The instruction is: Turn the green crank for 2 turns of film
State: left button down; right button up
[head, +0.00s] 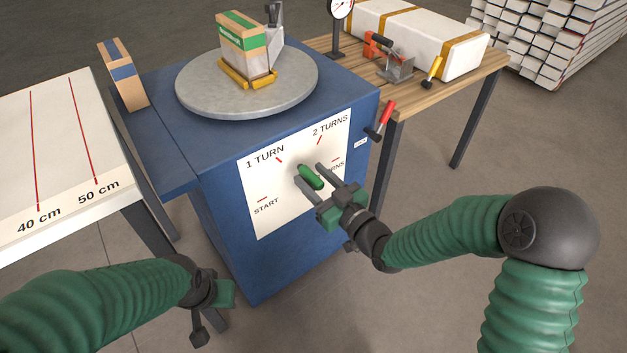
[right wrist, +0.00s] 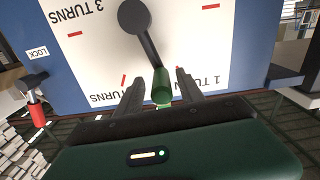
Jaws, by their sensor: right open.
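The green crank handle (head: 311,177) stands out from the white dial panel (head: 262,222) on the front of the blue cabinet. In the right wrist view the dark crank arm (right wrist: 146,42) runs to the green grip (right wrist: 162,92), between the 1 TURN and 2 TURNS marks. My right gripper (head: 312,179) is open, with one finger on each side of the grip. The fingers (right wrist: 157,88) look apart from it; contact is hard to tell. My left gripper (head: 215,298) hangs low at the left, away from the cabinet; its jaws are not clear.
A grey turntable (head: 200,92) on the cabinet carries a green-banded box (head: 242,40). A red-handled lock lever (head: 386,115) is at the cabinet's right edge. A wooden bench (head: 440,72) with a white wrapped package (head: 420,38) stands behind right. A marked white table (head: 60,130) is at left.

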jog(key=shift+a, duration=0.2)
jog(key=c, duration=0.8)
jog(key=shift+d, duration=0.1)
grip_shut()
jog(key=shift+f, duration=0.1)
